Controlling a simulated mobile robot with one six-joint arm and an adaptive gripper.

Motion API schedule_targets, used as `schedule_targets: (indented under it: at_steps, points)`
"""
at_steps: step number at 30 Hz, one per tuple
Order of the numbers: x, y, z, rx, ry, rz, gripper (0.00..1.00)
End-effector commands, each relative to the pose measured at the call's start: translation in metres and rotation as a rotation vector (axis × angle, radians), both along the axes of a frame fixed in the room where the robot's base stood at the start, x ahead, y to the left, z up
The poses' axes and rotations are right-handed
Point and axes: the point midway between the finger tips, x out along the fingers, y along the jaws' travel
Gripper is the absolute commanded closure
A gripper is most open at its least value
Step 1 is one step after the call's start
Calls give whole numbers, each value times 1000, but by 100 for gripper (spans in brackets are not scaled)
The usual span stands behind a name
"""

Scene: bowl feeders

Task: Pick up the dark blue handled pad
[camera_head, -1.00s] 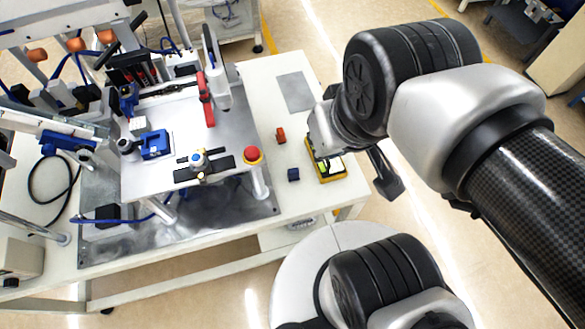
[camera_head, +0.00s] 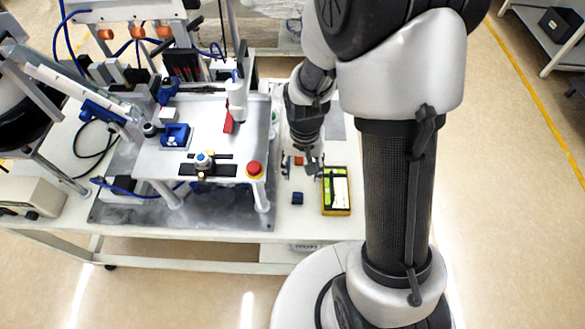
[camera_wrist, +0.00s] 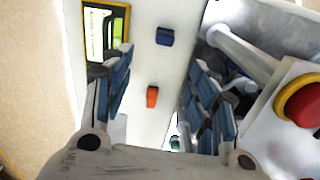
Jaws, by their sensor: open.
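A small dark blue block, which looks like the handled pad (camera_head: 297,198), lies on the white tabletop near its front edge. It also shows in the wrist view (camera_wrist: 165,37), at the top centre beyond the fingertips; its handle is too small to make out. My gripper (camera_head: 308,168) is open and empty above the table, behind the pad in the head view. In the wrist view my gripper (camera_wrist: 160,65) has its blue-padded fingers spread on both sides, with a small orange-red piece (camera_wrist: 152,96) seen between them. The pad is apart from both fingers.
A yellow-framed device (camera_head: 336,191) lies right of the pad. To the left stands a raised fixture plate (camera_head: 205,125) with a red button (camera_head: 254,169) and a brighter blue block (camera_head: 175,135). The tabletop directly around the pad is clear.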

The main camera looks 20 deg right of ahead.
Motion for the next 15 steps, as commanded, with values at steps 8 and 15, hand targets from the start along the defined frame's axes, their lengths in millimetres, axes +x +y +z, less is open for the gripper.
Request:
schedule_targets:
  at_steps: [8,15]
  points:
    - [-2,0,-55,0,6,-1,47]
    - [-1,1,-103,0,5,0,47]
